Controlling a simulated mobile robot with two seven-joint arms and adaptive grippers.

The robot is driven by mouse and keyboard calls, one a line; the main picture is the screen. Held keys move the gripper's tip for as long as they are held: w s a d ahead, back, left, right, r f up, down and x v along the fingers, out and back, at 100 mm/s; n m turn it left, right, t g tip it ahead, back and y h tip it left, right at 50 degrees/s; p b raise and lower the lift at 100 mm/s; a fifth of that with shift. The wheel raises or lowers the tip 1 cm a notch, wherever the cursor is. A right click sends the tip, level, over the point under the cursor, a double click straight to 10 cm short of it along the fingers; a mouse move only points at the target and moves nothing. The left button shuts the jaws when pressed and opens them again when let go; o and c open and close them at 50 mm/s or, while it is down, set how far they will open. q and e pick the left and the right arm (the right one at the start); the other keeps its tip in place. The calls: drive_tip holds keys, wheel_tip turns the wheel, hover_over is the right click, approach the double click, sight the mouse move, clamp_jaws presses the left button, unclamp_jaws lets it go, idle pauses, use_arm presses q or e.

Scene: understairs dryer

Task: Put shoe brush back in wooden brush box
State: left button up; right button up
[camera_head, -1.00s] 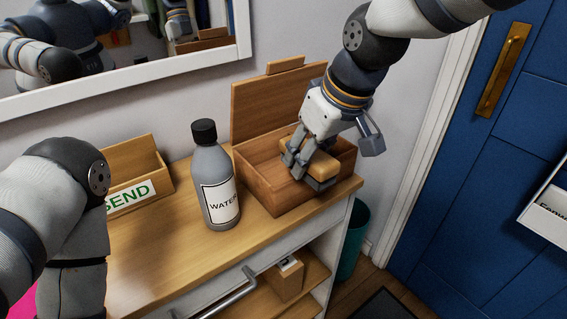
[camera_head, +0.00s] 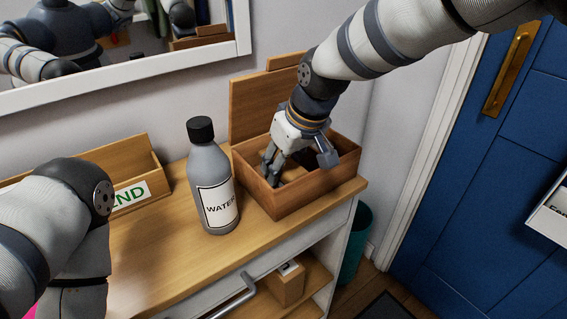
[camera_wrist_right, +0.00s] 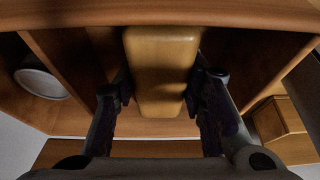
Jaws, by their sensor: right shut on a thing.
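The wooden brush box (camera_head: 312,190) stands at the right end of the cabinet top with its lid (camera_head: 250,108) raised against the wall. My right gripper (camera_head: 279,178) reaches down inside the open box. In the right wrist view it is shut on the shoe brush (camera_wrist_right: 162,72), a light wooden block held between the two fingers. The brush is within the box walls, mostly hidden by the gripper in the head view. I cannot tell whether it touches the box floor. My left arm shows at the left, but its gripper is out of view.
A grey WATER bottle (camera_head: 212,185) with a black cap stands close left of the box. A wooden letter holder (camera_head: 150,160) is farther left. The wrist view shows a round pale-rimmed thing (camera_wrist_right: 42,80) and a wooden block (camera_wrist_right: 280,120) to either side. The cabinet top's front is clear.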

drive_tip(key=shift+f, duration=0.1)
drive_tip(key=o, duration=1)
drive_tip(key=shift+o, duration=0.2)
use_arm(q)
drive_tip(key=shift+w+r+t+p, duration=0.4)
drive_tip(key=shift+w+r+p, duration=0.35)
drive_tip(key=shift+w+r, duration=0.25)
use_arm(e)
drive_tip(key=v, duration=1.2)
